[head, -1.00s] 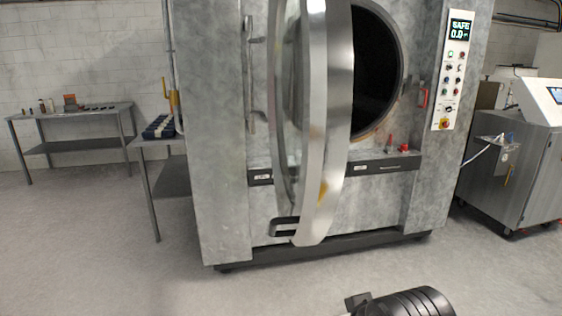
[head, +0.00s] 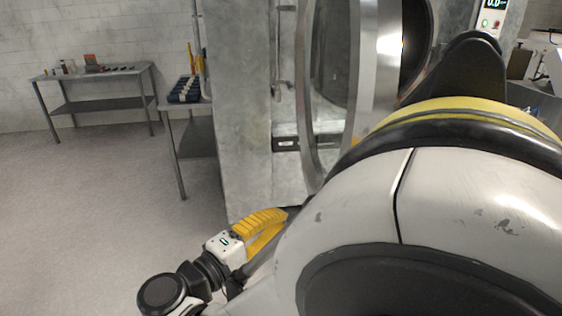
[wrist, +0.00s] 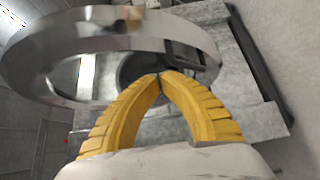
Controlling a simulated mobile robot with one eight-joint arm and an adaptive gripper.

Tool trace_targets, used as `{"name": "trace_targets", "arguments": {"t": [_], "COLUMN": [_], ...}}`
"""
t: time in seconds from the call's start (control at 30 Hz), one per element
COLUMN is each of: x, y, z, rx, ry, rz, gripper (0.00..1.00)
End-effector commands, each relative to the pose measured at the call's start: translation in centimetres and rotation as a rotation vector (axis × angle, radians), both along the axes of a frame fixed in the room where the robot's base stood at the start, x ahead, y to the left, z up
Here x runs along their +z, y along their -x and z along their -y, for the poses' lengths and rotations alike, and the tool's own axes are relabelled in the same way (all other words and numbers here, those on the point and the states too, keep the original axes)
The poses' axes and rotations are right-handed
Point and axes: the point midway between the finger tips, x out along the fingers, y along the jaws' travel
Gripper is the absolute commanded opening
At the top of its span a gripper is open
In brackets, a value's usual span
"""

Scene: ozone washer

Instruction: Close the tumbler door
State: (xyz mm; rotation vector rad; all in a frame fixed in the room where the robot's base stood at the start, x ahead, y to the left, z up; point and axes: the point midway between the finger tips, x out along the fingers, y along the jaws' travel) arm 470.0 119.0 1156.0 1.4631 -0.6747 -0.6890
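The tumbler door (head: 372,75) is a thick round metal ring with a glass middle. It stands swung open at the front of the grey washer (head: 240,120), and part of the dark drum opening shows behind it. My arm hides its lower right part in the head view. In the wrist view the door (wrist: 50,60) spans the upper left, with a dark bar handle (wrist: 185,55) near its right end. My gripper (wrist: 160,76) has yellow ribbed fingers with tips together and nothing seen between them. In the head view my gripper (head: 284,213) is low, left of my arm, near the door's lower edge.
A side table (head: 190,115) with a dark rack (head: 185,90) stands left of the washer. A longer table (head: 95,75) with small items is at the back left. The floor at the left is clear. The control panel (head: 493,14) is partly cut off.

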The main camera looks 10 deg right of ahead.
Motion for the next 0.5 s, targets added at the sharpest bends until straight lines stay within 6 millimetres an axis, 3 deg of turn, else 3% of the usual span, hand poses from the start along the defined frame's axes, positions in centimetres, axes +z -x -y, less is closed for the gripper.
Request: {"name": "trace_targets", "arguments": {"t": [0.17, 0.5], "x": [0.0, -0.1], "y": [-0.8, -5.3], "z": [0.9, 6.4], "rx": [-0.003, -0.006], "ry": [0.009, 0.008], "rz": [0.010, 0.008], "gripper": [0.00, 0.00]}}
